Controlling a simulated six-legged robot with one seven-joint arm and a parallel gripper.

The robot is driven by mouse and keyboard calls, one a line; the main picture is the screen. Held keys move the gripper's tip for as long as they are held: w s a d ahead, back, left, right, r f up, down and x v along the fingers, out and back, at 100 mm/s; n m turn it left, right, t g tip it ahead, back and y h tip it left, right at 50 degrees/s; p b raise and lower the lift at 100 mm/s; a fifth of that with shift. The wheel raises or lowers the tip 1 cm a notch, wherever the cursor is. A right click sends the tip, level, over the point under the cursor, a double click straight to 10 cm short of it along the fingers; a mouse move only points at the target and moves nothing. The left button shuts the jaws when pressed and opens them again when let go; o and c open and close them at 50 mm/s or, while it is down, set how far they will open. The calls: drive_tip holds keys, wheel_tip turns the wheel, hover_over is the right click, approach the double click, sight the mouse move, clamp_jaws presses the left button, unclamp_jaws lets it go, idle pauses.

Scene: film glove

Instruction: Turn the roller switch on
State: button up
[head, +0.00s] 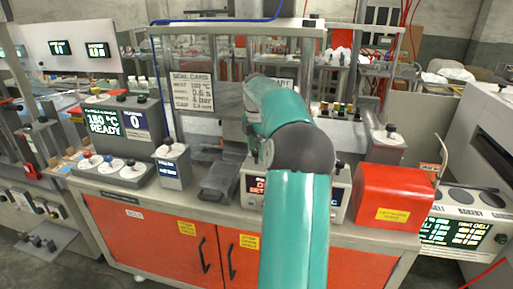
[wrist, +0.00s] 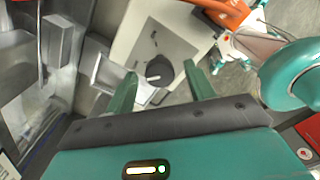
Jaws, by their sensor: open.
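In the wrist view a dark round knob (wrist: 160,70) with a white pointer sits on a pale panel. My gripper (wrist: 161,68) is open, with one green finger on each side of the knob in the picture. The gap in depth and any contact cannot be told. In the head view my teal arm crosses the middle of the bench, and its fingertips are hidden. Knob-topped boxes stand at the left (head: 173,168) and the right (head: 387,151) of the bench. Their labels are too small to read, so I cannot tell which control is the roller switch.
A lit display (head: 103,122) reads "180 °C READY", with several knobs (head: 108,165) below it. A dark tray-like part (head: 218,182) lies left of my arm. A red box (head: 392,197) stands to the right. A posted card (head: 193,91) hangs behind.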

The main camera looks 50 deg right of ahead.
drive_tip(key=c, duration=1)
drive_tip(key=shift+m, duration=0.4)
drive_tip(key=m, duration=1.2)
drive_tip(key=shift+m, duration=2.5)
